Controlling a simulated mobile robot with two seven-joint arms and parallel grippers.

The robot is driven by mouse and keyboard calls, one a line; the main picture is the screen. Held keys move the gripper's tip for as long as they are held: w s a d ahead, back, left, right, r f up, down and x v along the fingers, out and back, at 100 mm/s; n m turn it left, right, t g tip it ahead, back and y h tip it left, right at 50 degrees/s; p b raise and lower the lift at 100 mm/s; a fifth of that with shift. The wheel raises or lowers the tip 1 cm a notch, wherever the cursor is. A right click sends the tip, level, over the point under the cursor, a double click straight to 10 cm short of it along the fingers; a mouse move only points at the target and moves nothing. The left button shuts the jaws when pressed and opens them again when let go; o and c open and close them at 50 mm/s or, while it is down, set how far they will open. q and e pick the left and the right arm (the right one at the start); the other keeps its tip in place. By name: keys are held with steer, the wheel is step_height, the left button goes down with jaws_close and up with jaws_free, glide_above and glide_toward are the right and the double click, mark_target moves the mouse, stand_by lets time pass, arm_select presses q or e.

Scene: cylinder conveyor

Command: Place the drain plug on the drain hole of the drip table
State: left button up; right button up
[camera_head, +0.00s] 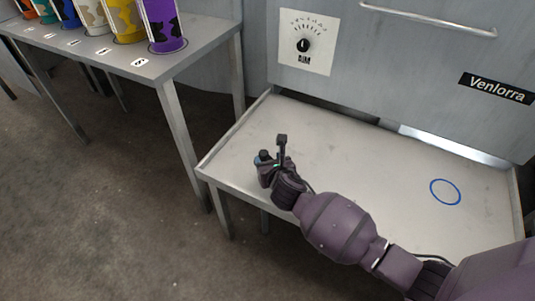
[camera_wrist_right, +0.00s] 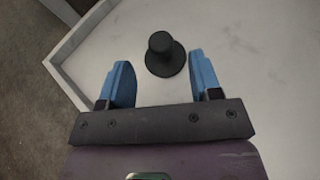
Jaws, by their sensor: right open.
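The drain plug is a black disc with an upright knob (camera_wrist_right: 162,52). In the right wrist view it stands on the pale drip table, just beyond and between the fingertips. My right gripper (camera_wrist_right: 160,72) is open, with one blue finger on each side and a gap to the plug. In the head view my right gripper (camera_head: 265,160) is low over the left part of the drip table (camera_head: 340,150), and I cannot clearly pick out the plug there. A blue ring (camera_head: 445,192) is marked on the table's right part; no open hole shows inside it. My left gripper is not in view.
A grey side table (camera_head: 185,55) at upper left carries several coloured cylinders, including a purple one (camera_head: 165,25). A grey machine front with a dial (camera_head: 303,45) and handle stands behind the drip table. The table has raised edges; its middle is clear.

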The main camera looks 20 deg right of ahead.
steer(key=p+v, duration=0.1)
steer(key=v, duration=0.4)
steer(key=shift+w+r, duration=0.1)
steer(key=shift+r, duration=0.05)
steer(key=shift+s+p, duration=0.3)
steer(key=shift+s, duration=0.1)
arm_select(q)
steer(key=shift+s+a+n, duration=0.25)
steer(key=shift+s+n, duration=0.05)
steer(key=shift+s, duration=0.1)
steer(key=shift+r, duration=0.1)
